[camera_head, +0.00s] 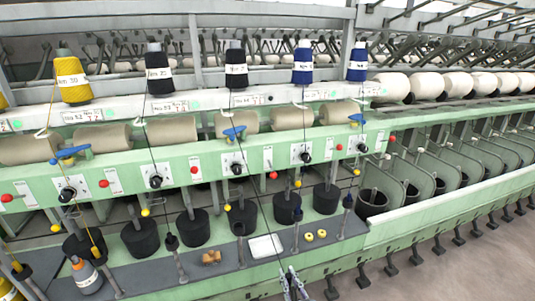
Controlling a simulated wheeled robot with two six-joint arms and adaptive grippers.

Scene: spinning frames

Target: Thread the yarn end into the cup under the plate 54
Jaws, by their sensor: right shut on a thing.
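My right gripper (292,280) is at the bottom edge, right of centre, in front of the grey shelf. It is shut on the lower end of a thin dark yarn (262,214). The yarn slants up and left towards the third visible cone (236,62). Black cups (242,218) stand in a row under the green rail; another cup (287,208) is to its right. The yarn end between my fingertips is too small to make out. My left gripper is not in view.
Knobs and blue levers (233,132) stick out of the green rail (210,170). Floor is clear at lower right.

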